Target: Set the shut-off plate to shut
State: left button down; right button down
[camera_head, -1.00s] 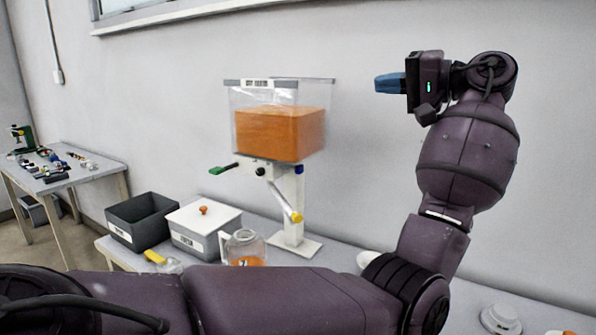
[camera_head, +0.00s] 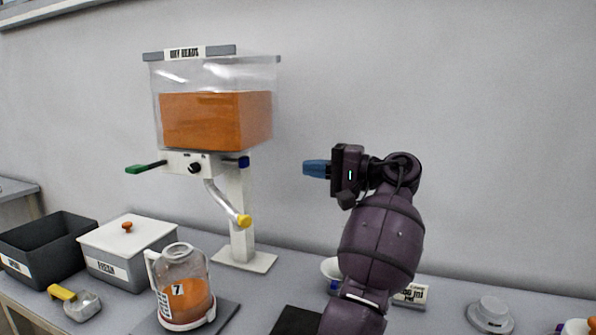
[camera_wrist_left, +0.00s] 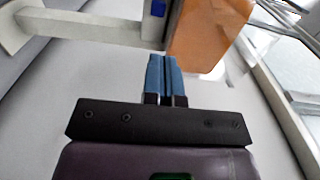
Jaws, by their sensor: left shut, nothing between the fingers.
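The dispenser's clear hopper (camera_head: 214,75) holds orange beads above a white valve body (camera_head: 205,163) on a post. A green tab (camera_head: 146,167) sticks well out of the valve body's left side. A blue tab (camera_head: 244,161) sits close against its right side. I cannot tell for sure which tab belongs to the shut-off plate. My left gripper (camera_head: 306,168), with blue fingers, is shut and empty, to the right of the blue tab and apart from it. In the left wrist view the shut fingers (camera_wrist_left: 167,80) point towards the dispenser, whose blue part (camera_wrist_left: 158,8) shows at the top. My right gripper is out of view.
A spout with a yellow end (camera_head: 243,221) hangs below the valve. A jug (camera_head: 183,285) with orange beads, a lidded bin (camera_head: 125,240), an open dark bin (camera_head: 45,245) and a yellow-handled scoop (camera_head: 75,300) stand on the bench. The wall is behind.

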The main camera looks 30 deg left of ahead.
aim_at(247, 162)
pick_arm(q)
jog(key=x, duration=0.5)
jog(key=b+x, duration=0.1)
jog(key=x, duration=0.5)
jog(key=shift+f, duration=0.2)
jog(key=shift+s+a, duration=0.2)
jog(key=shift+a, duration=0.4)
jog(key=shift+a+r, duration=0.15)
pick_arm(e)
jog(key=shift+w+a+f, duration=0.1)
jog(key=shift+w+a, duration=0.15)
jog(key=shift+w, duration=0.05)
